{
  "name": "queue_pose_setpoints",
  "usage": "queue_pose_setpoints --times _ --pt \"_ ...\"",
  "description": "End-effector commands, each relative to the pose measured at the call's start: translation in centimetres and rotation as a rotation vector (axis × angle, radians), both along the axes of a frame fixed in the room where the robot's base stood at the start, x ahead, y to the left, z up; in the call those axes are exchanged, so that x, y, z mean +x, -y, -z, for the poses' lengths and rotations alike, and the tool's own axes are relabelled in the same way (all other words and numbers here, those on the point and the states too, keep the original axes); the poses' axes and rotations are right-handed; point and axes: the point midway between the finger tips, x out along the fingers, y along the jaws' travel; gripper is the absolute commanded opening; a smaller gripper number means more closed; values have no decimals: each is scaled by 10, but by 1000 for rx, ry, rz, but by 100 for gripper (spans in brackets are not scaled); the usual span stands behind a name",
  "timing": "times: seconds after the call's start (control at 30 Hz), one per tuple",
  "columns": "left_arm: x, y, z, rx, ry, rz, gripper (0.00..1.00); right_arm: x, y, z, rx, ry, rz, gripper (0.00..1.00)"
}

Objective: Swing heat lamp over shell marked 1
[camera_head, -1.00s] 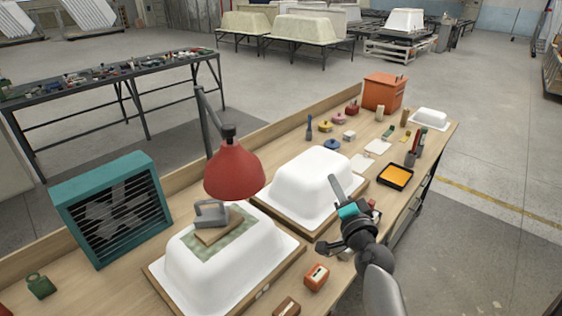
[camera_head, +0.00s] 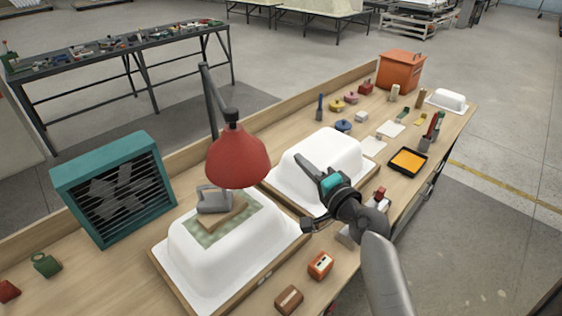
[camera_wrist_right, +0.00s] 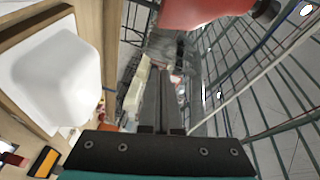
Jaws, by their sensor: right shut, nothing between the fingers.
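The heat lamp has a red shade (camera_head: 238,158) on a dark jointed arm (camera_head: 210,100). The shade hangs over the back of the nearer white shell (camera_head: 205,265); its edge also shows at the top of the right wrist view (camera_wrist_right: 205,10). A green patch with a grey iron-like tool lies on that shell. A second white shell (camera_head: 325,155) sits behind it to the right and shows in the right wrist view (camera_wrist_right: 45,80). I cannot read a number on either shell. My right gripper (camera_head: 304,161) is shut and empty, in front of the second shell, right of the shade. My left gripper is not in view.
A teal fan heater (camera_head: 115,190) stands left of the nearer shell. Orange timers (camera_head: 320,265) lie at the front edge. A yellow-filled tray (camera_head: 408,161), small pots and an orange box (camera_head: 400,70) stand farther right. A low wooden board runs along the back.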

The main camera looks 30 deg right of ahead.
Motion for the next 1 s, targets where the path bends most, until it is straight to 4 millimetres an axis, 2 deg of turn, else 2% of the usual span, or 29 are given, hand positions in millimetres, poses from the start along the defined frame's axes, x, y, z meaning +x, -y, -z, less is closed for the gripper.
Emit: queue_pose_setpoints --times 0.1,0.2,0.3,0.5,1.0 --pt "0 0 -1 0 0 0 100 20 -1 0 1 2 0 0" --pt "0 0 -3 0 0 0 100 30 -7 3 5 -1 -3 0" --pt "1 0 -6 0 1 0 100 32 -22 7 5 -2 -1 0" --pt "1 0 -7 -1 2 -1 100 35 -37 11 0 0 -1 0" --pt "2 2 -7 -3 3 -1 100 35 -39 12 -1 -1 0 0"
